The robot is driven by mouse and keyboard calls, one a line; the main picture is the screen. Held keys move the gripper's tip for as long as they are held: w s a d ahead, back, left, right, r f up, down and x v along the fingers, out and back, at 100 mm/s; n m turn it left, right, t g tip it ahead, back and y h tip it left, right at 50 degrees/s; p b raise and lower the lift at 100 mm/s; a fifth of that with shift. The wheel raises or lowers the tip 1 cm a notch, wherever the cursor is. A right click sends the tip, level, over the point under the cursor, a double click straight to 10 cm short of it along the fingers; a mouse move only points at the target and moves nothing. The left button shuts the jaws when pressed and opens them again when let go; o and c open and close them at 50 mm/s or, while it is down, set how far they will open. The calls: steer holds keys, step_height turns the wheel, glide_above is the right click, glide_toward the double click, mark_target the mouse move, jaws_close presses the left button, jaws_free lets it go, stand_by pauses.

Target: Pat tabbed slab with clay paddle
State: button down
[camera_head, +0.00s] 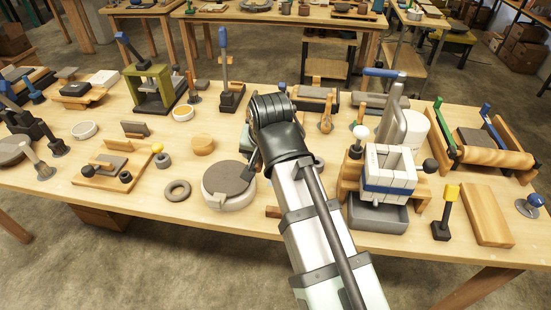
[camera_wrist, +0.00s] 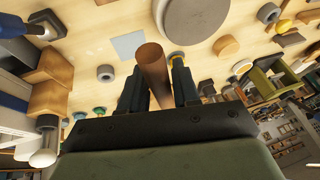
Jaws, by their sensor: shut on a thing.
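My gripper (camera_wrist: 160,82) is shut on a brown, round-sided wooden piece (camera_wrist: 152,65), which looks like the handle of the clay paddle. The paddle's far end is not clear. In the head view my wrist hides most of the gripper; a dark finger (camera_head: 251,158) shows by the right edge of a round grey slab (camera_head: 226,178) on a pale wheel. That wheel also shows at the top of the wrist view (camera_wrist: 195,18). A flat grey slab (camera_head: 109,164) lies on a wooden board at the left. I cannot tell which slab is the tabbed one.
A grey ring (camera_head: 177,190) and a wooden disc (camera_head: 203,144) lie near the wheel. A block stack with upright grey parts (camera_head: 389,168) stands to the right of my arm. A green press (camera_head: 155,88) stands at the back left. The front left table edge is clear.

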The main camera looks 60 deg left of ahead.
steer(key=s+a+f+n+g, duration=0.1)
steer(key=s+a+f+n, duration=0.1)
steer(key=s+a, duration=0.6)
steer(key=s+a+f+n, duration=0.15)
steer(key=s+a, duration=0.25)
steer(key=s, duration=0.7)
steer(key=shift+w+a+r+m+t+h, duration=0.1)
steer(key=shift+w+a+m+t+h, duration=0.5)
steer(key=shift+m, duration=2.1)
steer(key=shift+w+a+r+m+t+h, duration=0.1)
steer(key=shift+w+a+m+t+h, duration=0.55)
steer(key=shift+m, duration=2)
steer(key=shift+w+a+m+t+h, duration=0.15)
steer(key=shift+a+m+t+h, duration=0.8)
steer(key=shift+m, duration=1.75)
steer(key=shift+d+y, duration=0.1)
steer(key=shift+y, duration=0.2)
steer(key=shift+f, duration=1.45)
